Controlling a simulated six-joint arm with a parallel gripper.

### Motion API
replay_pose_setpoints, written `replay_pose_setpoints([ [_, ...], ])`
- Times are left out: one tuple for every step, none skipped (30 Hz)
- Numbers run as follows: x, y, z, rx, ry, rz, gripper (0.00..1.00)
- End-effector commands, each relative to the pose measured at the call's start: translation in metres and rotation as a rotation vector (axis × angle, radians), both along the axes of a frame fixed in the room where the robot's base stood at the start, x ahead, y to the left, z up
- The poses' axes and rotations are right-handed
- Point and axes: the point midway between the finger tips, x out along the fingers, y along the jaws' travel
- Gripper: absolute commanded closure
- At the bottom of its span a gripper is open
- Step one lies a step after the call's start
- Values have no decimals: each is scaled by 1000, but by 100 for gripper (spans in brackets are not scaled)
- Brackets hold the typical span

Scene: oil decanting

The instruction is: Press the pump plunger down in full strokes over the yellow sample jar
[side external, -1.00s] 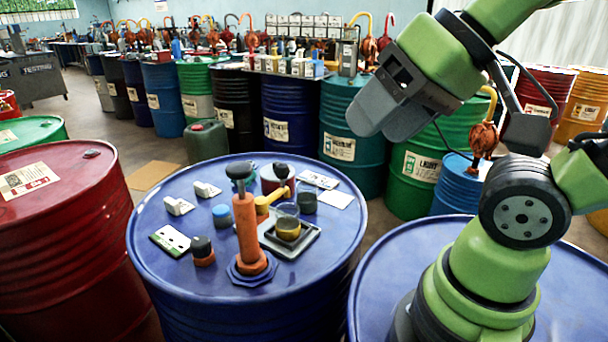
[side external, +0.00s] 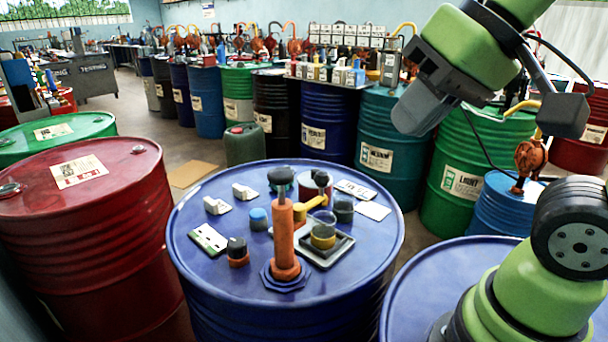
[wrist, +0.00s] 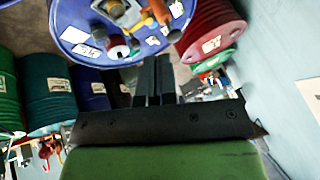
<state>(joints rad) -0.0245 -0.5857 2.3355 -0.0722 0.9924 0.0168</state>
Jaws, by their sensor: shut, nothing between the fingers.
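The orange hand pump (side external: 284,240) stands upright on the blue drum top, with a dark plunger knob (side external: 280,177) raised above its body on a short rod. Its yellow spout (side external: 314,203) reaches right towards a clear jar with yellow contents (side external: 323,238). The jar sits on a small dark-rimmed tray (side external: 338,252). My gripper (side external: 412,112) is above and to the right of the pump, well apart from it. In the wrist view its two dark fingers (wrist: 153,68) are together and hold nothing. The pump (wrist: 160,10) shows there at the top edge, partly cut off.
The blue drum (side external: 200,262) also carries white blocks, cards (side external: 373,210), a blue-capped jar (side external: 258,218), a black-capped orange jar (side external: 237,250) and a dark red tin (side external: 312,188). A red drum (side external: 80,215) stands left. Teal and green drums stand behind. Air around the knob is clear.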

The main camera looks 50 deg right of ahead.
Motion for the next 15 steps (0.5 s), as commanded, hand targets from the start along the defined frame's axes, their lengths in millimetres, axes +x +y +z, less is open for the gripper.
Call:
replay_pose_setpoints([
  [12,1,4,-8,34,5,100],
  [19,1,7,-13,55,7,100],
  [29,2,9,-22,82,8,100],
  [36,2,11,-27,104,7,100],
  [43,3,12,-33,126,8,100],
  [53,4,13,-43,153,8,100],
  [61,4,13,-50,173,8,100],
  [69,5,13,-58,193,6,100],
  [79,6,12,-68,219,3,100],
  [87,7,11,-75,239,1,100],
  [94,8,10,-83,259,-3,100],
  [105,9,7,-95,284,-7,100],
  [112,11,5,-103,302,-11,100],
  [119,12,3,-112,319,-14,100],
  [128,13,-1,-123,341,-20,100],
])
